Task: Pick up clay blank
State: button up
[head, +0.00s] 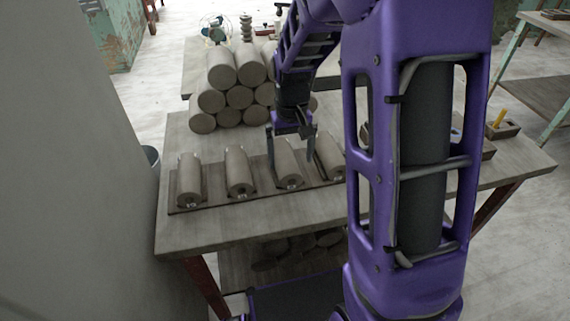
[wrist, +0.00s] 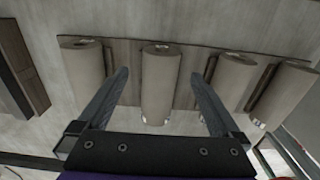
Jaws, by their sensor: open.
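Several grey-brown clay blanks lie in a row on a long wooden board on the table: the first (head: 189,180), the second (head: 238,172), the third (head: 288,165) and the fourth (head: 331,158) from the left. My gripper (head: 290,148) is open over the third blank, with one finger to each side of it. In the wrist view, my gripper (wrist: 159,76) has this blank (wrist: 159,90) centred between its spread fingers, with a gap on both sides. The fingers do not appear to touch it. I cannot tell exactly how low the fingertips reach beside it.
Neighbouring blanks lie close on both sides, on the board (head: 212,192). A stack of large clay cylinders (head: 238,96) stands behind the row. Small wooden boxes (head: 503,130) are at the right. The table front (head: 250,222) is clear.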

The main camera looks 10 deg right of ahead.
aim_at(289, 165)
jog(key=shift+w+a+f+b, duration=0.1)
jog(key=shift+w+f+b, duration=0.1)
jog(key=shift+f, duration=0.8)
jog(key=shift+w+d+f+b, duration=0.1)
jog(key=shift+f+b, duration=0.05)
jog(key=shift+f, duration=0.8)
jog(key=shift+w+a+f+b, duration=0.1)
jog(key=shift+f+b, duration=0.1)
jog(key=shift+f, duration=0.8)
jog(key=shift+r, duration=0.1)
grip_shut()
